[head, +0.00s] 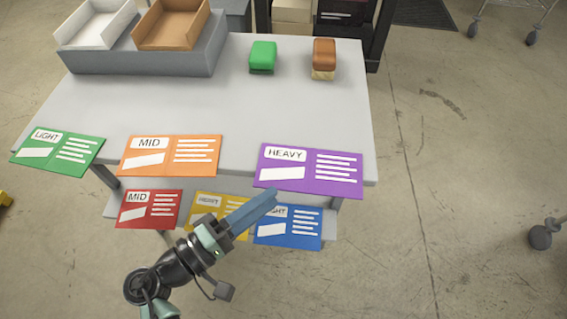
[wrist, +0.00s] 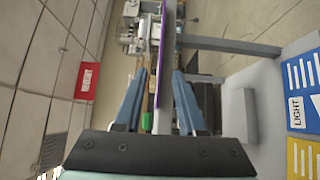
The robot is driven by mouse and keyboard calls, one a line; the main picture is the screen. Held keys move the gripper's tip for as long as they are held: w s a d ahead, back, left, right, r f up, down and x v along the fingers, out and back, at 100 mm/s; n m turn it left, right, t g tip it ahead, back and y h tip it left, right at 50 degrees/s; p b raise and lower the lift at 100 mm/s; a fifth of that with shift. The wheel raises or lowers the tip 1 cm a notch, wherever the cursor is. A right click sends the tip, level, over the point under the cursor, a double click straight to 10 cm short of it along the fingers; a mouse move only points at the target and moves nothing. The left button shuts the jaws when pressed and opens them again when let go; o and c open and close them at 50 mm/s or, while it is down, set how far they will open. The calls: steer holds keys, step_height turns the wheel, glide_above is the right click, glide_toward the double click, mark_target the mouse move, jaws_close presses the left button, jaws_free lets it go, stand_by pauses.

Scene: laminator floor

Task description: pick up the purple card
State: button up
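The purple card (head: 310,171), marked HEAVY, lies at the front right of the grey tabletop and sticks out past the front edge. My gripper (head: 272,194) is at its front left corner; in the head view the blue fingertips overlap that corner. In the wrist view the purple card (wrist: 159,60) shows edge-on as a thin upright strip, in line with the gap between the fingers of my gripper (wrist: 160,72). The fingers are apart, with clear space on both sides of the card. How deep the card reaches between them I cannot tell.
An orange card (head: 170,155) and a green card (head: 58,150) overhang the same edge. Red (head: 150,209), yellow (head: 203,202) and blue (head: 288,228) cards lie on a lower shelf. Green (head: 262,56) and brown (head: 324,58) blocks and white (head: 75,42) and brown (head: 150,43) trays are behind.

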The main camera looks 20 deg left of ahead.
mark_target(283, 167)
steer(key=shift+x, duration=1.9)
jaws_close()
